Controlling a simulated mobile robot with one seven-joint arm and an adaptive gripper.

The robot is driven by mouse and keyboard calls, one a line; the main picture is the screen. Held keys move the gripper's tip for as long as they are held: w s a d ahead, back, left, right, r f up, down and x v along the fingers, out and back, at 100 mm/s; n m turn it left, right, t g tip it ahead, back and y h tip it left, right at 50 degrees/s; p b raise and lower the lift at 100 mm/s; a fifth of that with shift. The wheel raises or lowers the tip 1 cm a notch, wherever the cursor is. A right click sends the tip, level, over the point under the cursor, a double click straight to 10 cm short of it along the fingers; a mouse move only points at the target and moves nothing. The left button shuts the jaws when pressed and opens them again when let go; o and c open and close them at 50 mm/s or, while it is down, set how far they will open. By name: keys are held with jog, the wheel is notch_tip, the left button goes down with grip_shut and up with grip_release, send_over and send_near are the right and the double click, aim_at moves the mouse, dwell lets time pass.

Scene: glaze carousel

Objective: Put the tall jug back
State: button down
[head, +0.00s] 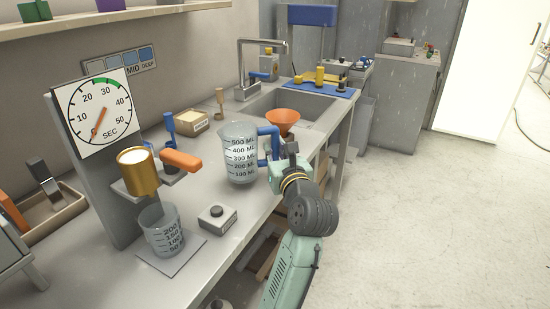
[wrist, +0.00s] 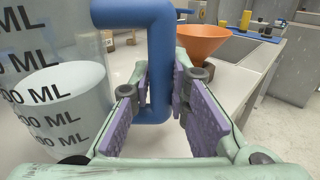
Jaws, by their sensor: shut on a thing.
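The tall jug (head: 239,155) is clear, with black marks up to 500 ML and a blue handle (head: 268,142). It is upright at the middle of the counter; I cannot tell whether its base touches the top. My gripper (head: 279,168) is on the jug's right side, shut on the handle. In the wrist view the handle (wrist: 150,50) passes between the purple finger pads of my gripper (wrist: 160,90). The jug (wrist: 50,95) fills the left of that view, with a pale filling in its lower part.
A small beaker (head: 164,235) stands on a grey plate, beside a button box (head: 217,216). A gold cup (head: 137,173) with an orange handle is by the dial (head: 100,109). An orange funnel (head: 282,120) is behind the jug, near the sink (head: 308,110).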

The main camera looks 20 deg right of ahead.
aim_at(275, 158)
jog(key=shift+f, duration=1.25)
jog(key=shift+f, duration=0.1)
jog(key=c, duration=2)
grip_release()
jog(key=shift+f, duration=0.2)
jog(key=o, duration=0.5)
jog(key=shift+c, duration=0.2)
jog(key=shift+r, duration=0.1)
jog(key=shift+s+r, duration=0.1)
jog(key=shift+r, duration=0.05)
jog(key=s+a+b, duration=0.1)
jog(key=s, duration=1)
jog(key=shift+s+a, duration=0.3)
jog(key=shift+s, duration=0.1)
